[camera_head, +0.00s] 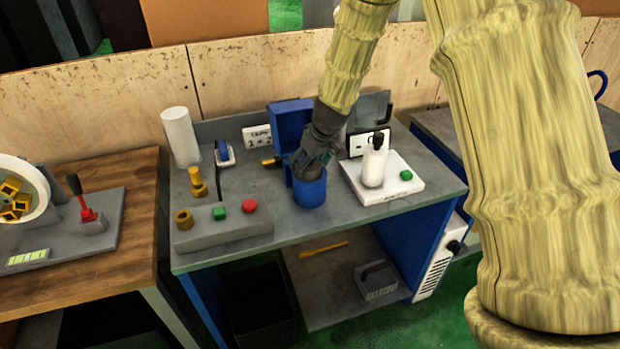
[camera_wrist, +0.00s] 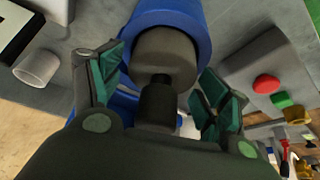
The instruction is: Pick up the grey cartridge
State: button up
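The grey cartridge (camera_wrist: 165,55) is a dark grey cylinder with a narrower black neck, seen in the wrist view. It sits inside a round blue holder (camera_wrist: 172,15), which is also on the grey bench in the head view (camera_head: 310,191). My gripper (camera_wrist: 160,78) is right over the holder, with one green-padded finger on each side of the cartridge. The fingers are spread, and I see no clear contact with it. In the head view my gripper (camera_head: 311,163) points down at the holder and hides the cartridge.
A blue box (camera_head: 291,124) stands close behind my gripper. To the right, a white tray (camera_head: 400,187) holds a white bottle (camera_head: 374,168) and a green button. A grey control box (camera_head: 222,228) with green and red buttons is on the left. A white cylinder (camera_head: 181,136) stands at the back left.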

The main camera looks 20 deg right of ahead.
jog(key=c, duration=1.4)
jog(key=shift+r, duration=0.2)
